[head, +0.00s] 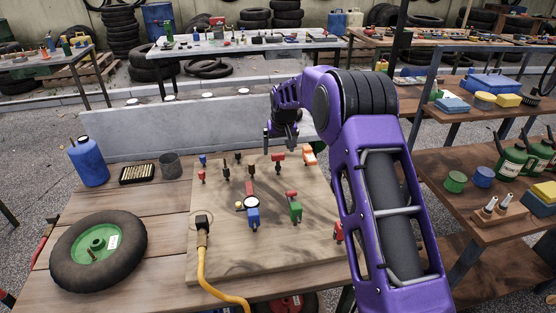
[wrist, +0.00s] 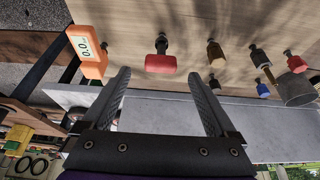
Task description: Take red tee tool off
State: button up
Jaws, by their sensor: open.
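A red tool with a wide, tee-like head (head: 278,157) stands on the wooden board (head: 270,245) near its far edge. In the wrist view its red head (wrist: 160,64) on a dark stem lies just beyond and between my fingertips. My gripper (head: 281,147) is open and empty, behind the red tool in the head view. Its two dark fingers (wrist: 158,76) are spread in the wrist view. I see no contact with the tool. Another smaller red tool (head: 201,175) stands at the board's left and shows at right in the wrist view (wrist: 296,63).
An orange gauge (head: 309,155) stands right beside the red tool. Brown (head: 251,159) and black (head: 238,158) fittings stand to its left. A blue device (head: 253,215) and a green one (head: 295,208) stand nearer. A grey wall (head: 180,135) runs behind the board.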

aim_at(278, 154)
jog(key=x, duration=0.4)
jog(key=shift+f, duration=0.45)
jog(key=c, duration=1.4)
jog(key=shift+o, duration=0.2)
notch_tip(278, 154, up, 15)
jog(key=p, duration=0.4)
